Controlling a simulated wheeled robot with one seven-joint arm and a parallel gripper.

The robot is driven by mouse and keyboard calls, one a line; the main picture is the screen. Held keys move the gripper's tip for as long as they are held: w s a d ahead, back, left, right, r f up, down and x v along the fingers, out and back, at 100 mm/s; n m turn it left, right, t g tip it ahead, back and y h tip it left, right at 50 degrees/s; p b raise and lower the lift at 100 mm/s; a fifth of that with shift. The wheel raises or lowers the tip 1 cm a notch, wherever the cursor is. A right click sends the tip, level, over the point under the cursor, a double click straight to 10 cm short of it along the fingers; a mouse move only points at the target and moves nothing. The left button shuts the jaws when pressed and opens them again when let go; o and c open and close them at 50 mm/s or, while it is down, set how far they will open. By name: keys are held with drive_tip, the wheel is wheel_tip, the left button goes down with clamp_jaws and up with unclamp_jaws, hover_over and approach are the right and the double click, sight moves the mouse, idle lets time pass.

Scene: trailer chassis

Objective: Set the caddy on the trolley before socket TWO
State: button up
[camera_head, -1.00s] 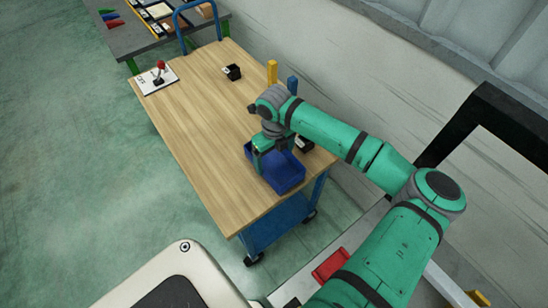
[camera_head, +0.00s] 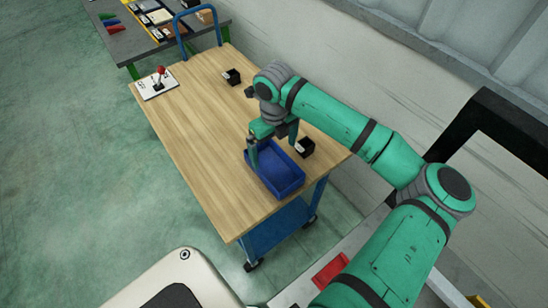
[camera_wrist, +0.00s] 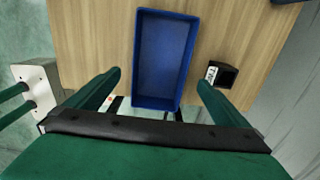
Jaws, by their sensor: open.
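The caddy, seen as a blue open-topped tray (camera_head: 285,179), rests on the wooden top of the trolley (camera_head: 198,128) near its close right corner. It looks empty in the wrist view (camera_wrist: 163,60). My gripper (camera_head: 272,143) is at the tray's far end. Its two fingers (camera_wrist: 155,90) stand wide apart, with the tray's end between them in the wrist view; I cannot tell whether they touch it. A small black socket (camera_head: 306,148) stands right of the tray. Its white label (camera_wrist: 211,74) starts with T, and the rest is unclear. Another black socket (camera_head: 233,76) stands farther back.
A red-knobbed joystick on a white plate (camera_head: 157,84) sits at the trolley's far left. A blue handle (camera_head: 197,24) rises at the far end, before a grey table (camera_head: 130,45) with several items. The trolley's left and middle are clear. A wall runs along the right.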

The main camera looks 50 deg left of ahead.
drive_tip(key=shift+r, duration=2)
